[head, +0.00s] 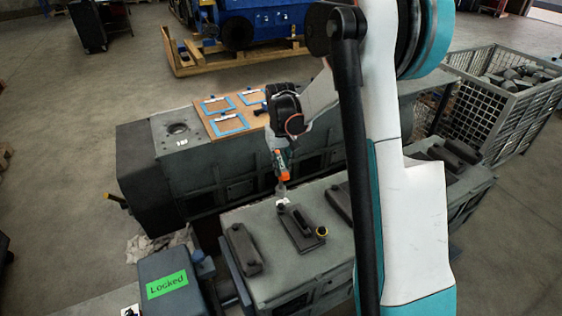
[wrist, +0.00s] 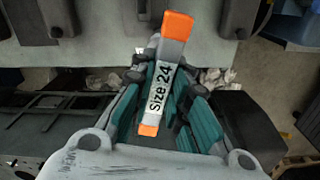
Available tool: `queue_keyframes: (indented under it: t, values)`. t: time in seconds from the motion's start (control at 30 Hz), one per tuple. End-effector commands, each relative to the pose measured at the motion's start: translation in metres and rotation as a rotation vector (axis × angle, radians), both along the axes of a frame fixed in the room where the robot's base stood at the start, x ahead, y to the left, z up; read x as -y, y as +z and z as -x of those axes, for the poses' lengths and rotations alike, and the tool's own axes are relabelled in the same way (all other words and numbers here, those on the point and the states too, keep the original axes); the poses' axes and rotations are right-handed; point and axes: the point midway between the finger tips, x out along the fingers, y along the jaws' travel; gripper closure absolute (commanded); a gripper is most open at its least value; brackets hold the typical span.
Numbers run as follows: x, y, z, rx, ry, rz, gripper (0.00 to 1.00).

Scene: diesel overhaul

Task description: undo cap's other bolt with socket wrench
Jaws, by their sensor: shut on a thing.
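My gripper (head: 280,160) is shut on the socket wrench (head: 282,177), which has orange parts and a grey shaft. In the wrist view the wrench (wrist: 160,90) lies between the teal finger pads (wrist: 165,108) and reads "Size 24". In the head view the wrench points down over the far end of a dark cap (head: 297,226) on the grey engine block. A small white patch is at that end. I cannot tell whether the wrench touches a bolt.
Other dark caps (head: 243,249) stand on the block on both sides. A box with a green "Locked" sign (head: 167,285) is at front left. Behind is a bench with a wooden board (head: 233,120) and blue frames. A wire crate (head: 505,100) of parts stands at right.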

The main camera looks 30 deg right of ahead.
Motion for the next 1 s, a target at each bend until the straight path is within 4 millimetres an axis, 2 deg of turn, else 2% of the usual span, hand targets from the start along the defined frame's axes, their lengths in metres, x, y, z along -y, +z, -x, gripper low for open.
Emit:
queue_keyframes:
  t: [1.0]
  values:
    - [-0.001, -0.023, -0.001, 0.0, -1.306, 0.007, 1.0]
